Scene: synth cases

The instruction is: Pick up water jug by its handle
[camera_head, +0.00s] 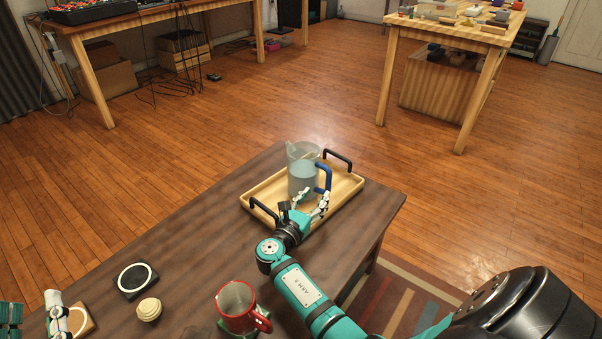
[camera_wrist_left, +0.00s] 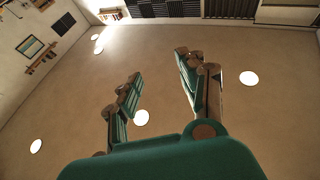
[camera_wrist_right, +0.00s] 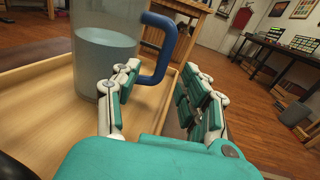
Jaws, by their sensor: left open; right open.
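The water jug (camera_head: 301,172) is clear, holds bluish water and has a blue handle (camera_head: 325,176). It stands upright on a wooden tray (camera_head: 345,188) with black handles, on the dark wooden table. My right gripper (camera_head: 309,202) is open just in front of the jug. In the right wrist view the jug (camera_wrist_right: 104,50) is at upper left, and its handle (camera_wrist_right: 167,48) lies ahead of the open fingers (camera_wrist_right: 160,90), with the left finger overlapping its lower end. I cannot tell whether they touch. My left gripper (camera_wrist_left: 160,90) is open and empty, facing the ceiling.
A red mug (camera_head: 238,308), a cream ridged object (camera_head: 149,309) and a black coaster with a white ring (camera_head: 135,280) are on the near table (camera_head: 200,245). Other tables (camera_head: 440,36) stand farther off, with wooden floor between. A striped rug (camera_head: 400,300) lies at right.

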